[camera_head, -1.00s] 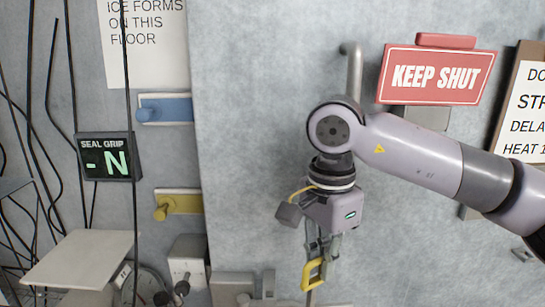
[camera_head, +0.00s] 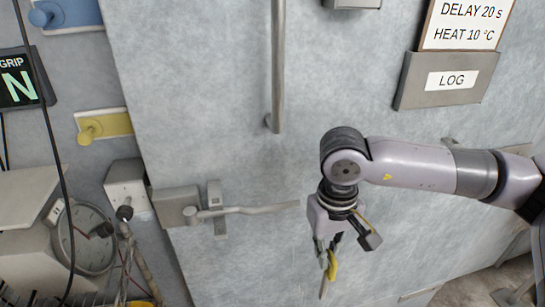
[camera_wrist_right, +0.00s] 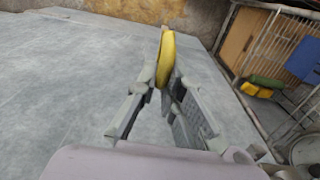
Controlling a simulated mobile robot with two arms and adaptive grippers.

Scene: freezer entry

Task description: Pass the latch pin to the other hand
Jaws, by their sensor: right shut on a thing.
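The latch pin (camera_head: 332,265) has a yellow loop handle and a thin grey rod pointing down. My right gripper (camera_head: 328,256) is shut on its yellow handle and holds it in the air in front of the freezer door. In the right wrist view the yellow handle (camera_wrist_right: 166,58) shows nearly edge-on between the fingertips (camera_wrist_right: 158,84). The rod is mostly hidden there. My left gripper is in neither current view.
The grey freezer door (camera_head: 220,90) has a tall handle (camera_head: 278,70) and a lever latch (camera_head: 240,210) left of my right gripper. A blue peg (camera_head: 42,16), a yellow peg (camera_head: 90,130) and a round gauge (camera_head: 85,240) are at the left. A log box (camera_head: 447,81) hangs upper right.

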